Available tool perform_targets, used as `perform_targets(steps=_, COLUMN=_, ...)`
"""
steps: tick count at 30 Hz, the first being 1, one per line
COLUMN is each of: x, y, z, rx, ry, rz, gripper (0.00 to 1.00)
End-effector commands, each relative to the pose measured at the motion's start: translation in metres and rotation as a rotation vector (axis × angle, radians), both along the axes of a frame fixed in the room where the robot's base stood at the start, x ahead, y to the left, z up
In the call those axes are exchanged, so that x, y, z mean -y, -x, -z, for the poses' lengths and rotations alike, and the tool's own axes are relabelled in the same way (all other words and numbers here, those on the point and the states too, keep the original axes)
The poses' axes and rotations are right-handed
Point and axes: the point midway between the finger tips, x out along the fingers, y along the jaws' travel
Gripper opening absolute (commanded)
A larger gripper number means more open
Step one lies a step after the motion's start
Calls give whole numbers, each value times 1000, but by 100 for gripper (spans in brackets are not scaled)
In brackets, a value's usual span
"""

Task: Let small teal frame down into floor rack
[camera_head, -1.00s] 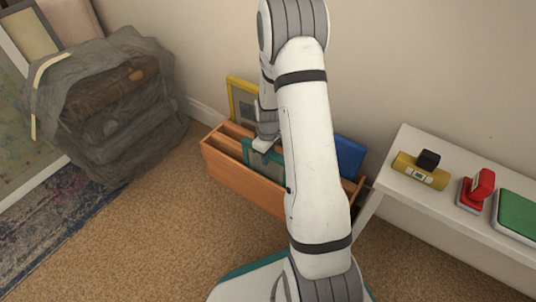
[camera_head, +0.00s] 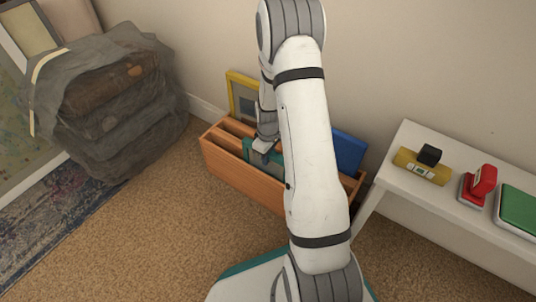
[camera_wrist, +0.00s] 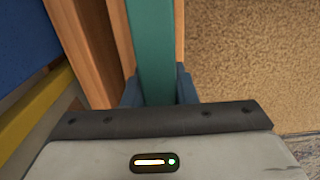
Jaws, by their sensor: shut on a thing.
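The small teal frame (camera_head: 249,151) is upright in the front slot of the wooden floor rack (camera_head: 237,178), partly hidden behind my arm in the head view. My gripper (camera_head: 262,147) is above the rack and shut on the frame's upper edge. In the wrist view the teal frame (camera_wrist: 151,45) runs between the two blue fingertips of my gripper (camera_wrist: 158,88), with wooden rails of the rack (camera_wrist: 85,40) on both sides. How far the frame's bottom is from the slot floor is hidden.
A yellow frame (camera_head: 240,84) and a blue frame or binder (camera_head: 348,152) stand in the rack's rear part. A white bench (camera_head: 425,194) at right holds a yellow item (camera_head: 421,166), a red stapler-like thing (camera_head: 479,186) and a green item (camera_head: 518,209). A grey backpack (camera_head: 112,105) stands left. Carpet in front is clear.

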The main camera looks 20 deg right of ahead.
Motion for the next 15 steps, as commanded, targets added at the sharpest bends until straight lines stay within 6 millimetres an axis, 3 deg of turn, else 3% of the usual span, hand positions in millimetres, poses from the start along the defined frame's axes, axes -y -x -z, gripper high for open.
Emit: perform_targets(steps=15, x=0, y=0, z=12, rx=0, ry=0, rz=0, gripper=0)
